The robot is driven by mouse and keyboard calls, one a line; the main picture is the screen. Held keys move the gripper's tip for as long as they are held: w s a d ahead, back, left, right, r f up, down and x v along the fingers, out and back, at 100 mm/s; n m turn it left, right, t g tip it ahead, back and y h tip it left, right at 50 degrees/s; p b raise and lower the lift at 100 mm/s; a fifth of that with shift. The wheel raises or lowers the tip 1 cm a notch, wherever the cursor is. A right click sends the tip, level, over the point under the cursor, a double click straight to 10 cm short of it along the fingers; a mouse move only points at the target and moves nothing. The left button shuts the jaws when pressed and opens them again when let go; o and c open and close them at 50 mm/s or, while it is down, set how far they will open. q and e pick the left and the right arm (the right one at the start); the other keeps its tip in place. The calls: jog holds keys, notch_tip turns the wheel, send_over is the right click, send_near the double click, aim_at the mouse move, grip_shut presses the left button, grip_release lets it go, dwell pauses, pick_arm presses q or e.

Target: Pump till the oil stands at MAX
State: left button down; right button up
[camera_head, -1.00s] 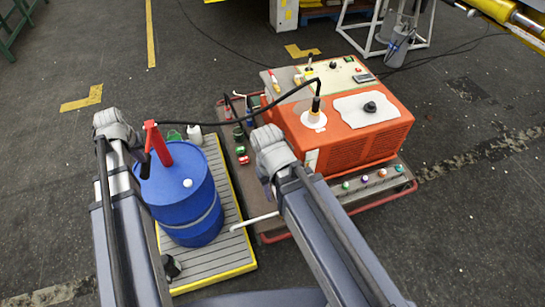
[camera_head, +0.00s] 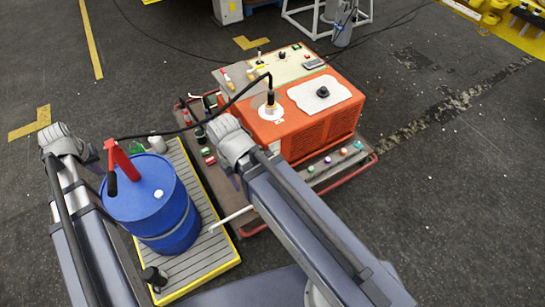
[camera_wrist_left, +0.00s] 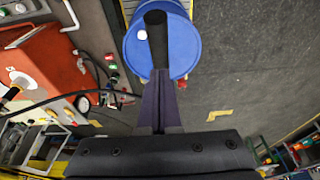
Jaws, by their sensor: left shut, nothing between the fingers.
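A blue drum (camera_head: 165,220) stands on a slatted pallet with a yellow edge. A red hand pump (camera_head: 122,162) with a black lever grip (camera_head: 112,184) is on its top. In the left wrist view the black grip (camera_wrist_left: 156,35) stands in line with my left gripper (camera_wrist_left: 163,76), in front of the drum (camera_wrist_left: 190,40). The left fingers are shut and empty; I cannot tell whether they touch the grip. A black hose (camera_head: 190,127) runs to the orange power unit (camera_head: 315,130). No oil level or MAX mark is readable. My right gripper is hidden behind my right arm.
The power unit stands on a tray with a red rail (camera_head: 345,182). Small bottles and fittings (camera_head: 207,155) lie between drum and unit. A white bar (camera_head: 232,216) sticks out towards the pallet (camera_head: 222,250). Floor is open at the right.

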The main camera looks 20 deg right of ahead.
pick_arm(q)
jog(key=shift+f, duration=0.1)
notch_tip(320, 180, down, 19)
jog(key=b, duration=2)
notch_tip(320, 180, up, 20)
jog(key=p, duration=2)
jog(key=shift+f, duration=0.4)
jog(key=shift+f, duration=0.1)
notch_tip(320, 180, down, 20)
jog(key=b, duration=2)
notch_tip(320, 180, up, 21)
jog(key=p, duration=2)
jog(key=shift+f, duration=0.35)
